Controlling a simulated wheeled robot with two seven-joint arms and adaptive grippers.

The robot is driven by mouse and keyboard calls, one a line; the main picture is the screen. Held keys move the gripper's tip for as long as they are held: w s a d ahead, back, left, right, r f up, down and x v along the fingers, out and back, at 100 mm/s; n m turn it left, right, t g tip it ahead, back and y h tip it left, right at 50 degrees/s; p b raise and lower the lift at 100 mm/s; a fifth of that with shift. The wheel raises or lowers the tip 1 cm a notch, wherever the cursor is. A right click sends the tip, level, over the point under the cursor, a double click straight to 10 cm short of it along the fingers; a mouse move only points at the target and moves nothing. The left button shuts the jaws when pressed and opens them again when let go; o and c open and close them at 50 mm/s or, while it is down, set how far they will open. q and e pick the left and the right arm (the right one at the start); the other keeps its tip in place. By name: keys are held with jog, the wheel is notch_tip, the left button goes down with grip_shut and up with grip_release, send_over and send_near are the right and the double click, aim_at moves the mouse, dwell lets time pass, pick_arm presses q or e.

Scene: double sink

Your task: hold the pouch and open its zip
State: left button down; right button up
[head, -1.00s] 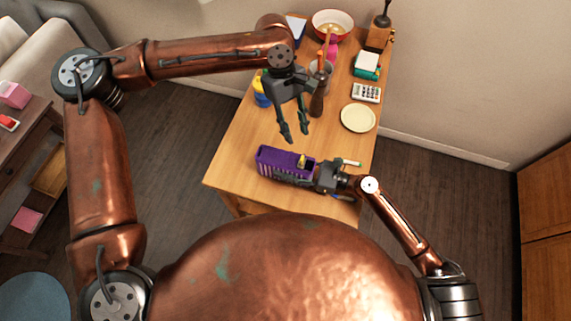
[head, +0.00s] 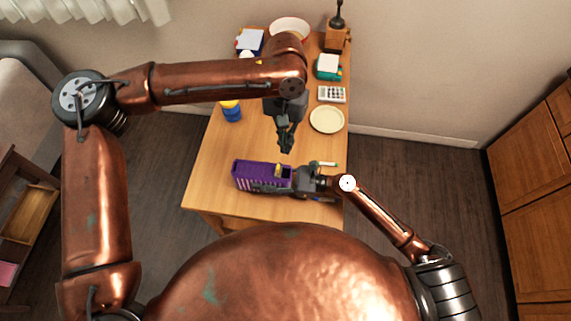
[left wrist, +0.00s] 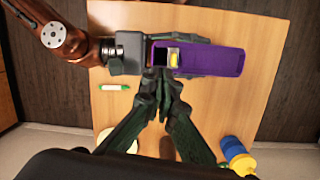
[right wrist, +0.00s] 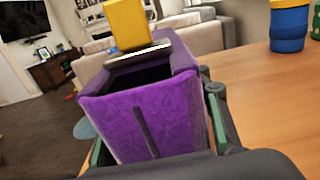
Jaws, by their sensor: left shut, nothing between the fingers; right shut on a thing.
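The purple pouch (head: 249,172) stands on the table near its front edge and also shows in the left wrist view (left wrist: 215,60). A yellow zip tab (right wrist: 128,24) stands up from its top, and also shows in the left wrist view (left wrist: 181,62). A dark gap lies on top between the tab and the pouch's right end. My right gripper (head: 283,184) is shut on the pouch's right end, one finger along each side. My left gripper (head: 286,149) is shut and empty, pointing down behind the pouch near the tab, apparently apart from it.
A green-white marker (head: 323,164) lies right of the pouch. A cream plate (head: 327,119), calculator (head: 332,94) and teal box (head: 328,67) line the table's right side. A blue-yellow jar (head: 231,113) stands at left. My left arm hides some things behind it. Table left of the pouch is clear.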

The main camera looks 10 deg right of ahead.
aim_at(278, 169)
pick_arm(q)
jog(key=s+d+m+t+y, duration=0.2)
jog(key=d+m, duration=0.4)
jog(key=m, duration=0.9)
jog(key=shift+s+r+m+t, duration=0.3)
jog(key=shift+s+r+t, duration=0.1)
jog(key=shift+s, duration=0.4)
jog(key=a+f, duration=0.2)
jog(key=f, duration=0.1)
jog(key=w+a+f, duration=0.1)
jog(key=f, duration=0.2)
jog(key=a+f, duration=0.2)
jog(key=f, duration=0.1)
jog(key=shift+w+a+f, duration=0.35)
jog(key=shift+w, duration=0.05)
jog(key=shift+w+a, duration=0.1)
jog(key=shift+a, duration=0.1)
